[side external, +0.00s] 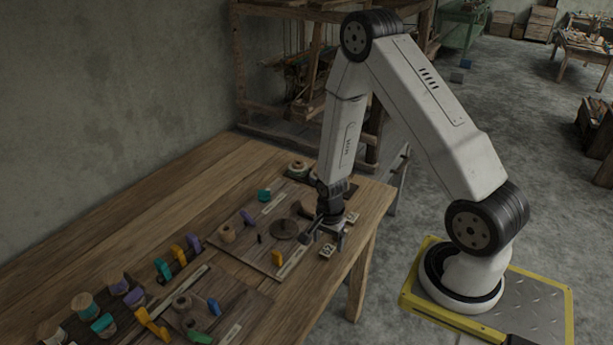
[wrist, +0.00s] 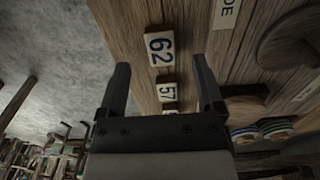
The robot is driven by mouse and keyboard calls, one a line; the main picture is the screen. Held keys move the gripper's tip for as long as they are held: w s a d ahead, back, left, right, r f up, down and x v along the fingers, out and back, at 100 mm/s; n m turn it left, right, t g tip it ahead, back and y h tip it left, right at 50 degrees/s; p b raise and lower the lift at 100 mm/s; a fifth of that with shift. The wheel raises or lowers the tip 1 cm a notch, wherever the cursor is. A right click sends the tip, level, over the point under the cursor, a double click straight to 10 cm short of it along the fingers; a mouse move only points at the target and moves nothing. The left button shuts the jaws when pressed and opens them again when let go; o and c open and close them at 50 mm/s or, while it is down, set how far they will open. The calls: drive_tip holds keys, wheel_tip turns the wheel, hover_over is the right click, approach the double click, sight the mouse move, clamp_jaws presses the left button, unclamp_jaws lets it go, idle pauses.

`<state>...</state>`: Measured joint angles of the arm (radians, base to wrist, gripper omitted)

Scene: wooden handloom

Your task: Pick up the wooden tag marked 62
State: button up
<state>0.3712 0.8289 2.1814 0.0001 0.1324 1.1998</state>
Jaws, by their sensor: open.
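The wooden tag marked 62 (wrist: 159,48) lies flat on the wooden table, ahead of my gripper (wrist: 158,75) in the wrist view. Its blue digits face up and appear turned sideways. A second tag marked 57 (wrist: 167,92) lies nearer, between my two fingers in that view. My gripper is open with nothing between its fingers, and it is above the table. In the side external view my gripper (side external: 326,236) is near the table's right edge, and one tag (side external: 327,250) shows just below it. Another tag (side external: 352,217) shows beyond it; I cannot read either number there.
A board (side external: 255,246) with a round wooden disc (side external: 285,229), spools and coloured pieces lies left of my gripper. More spools and coloured pegs (side external: 163,268) stand farther left. The table edge drops to the floor close by the tags. A wooden loom frame (side external: 275,130) stands behind.

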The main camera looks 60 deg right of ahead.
sight(328, 250)
drive_tip(key=shift+d+f, duration=0.1)
drive_tip(key=shift+f, duration=1.5)
clamp_jaws()
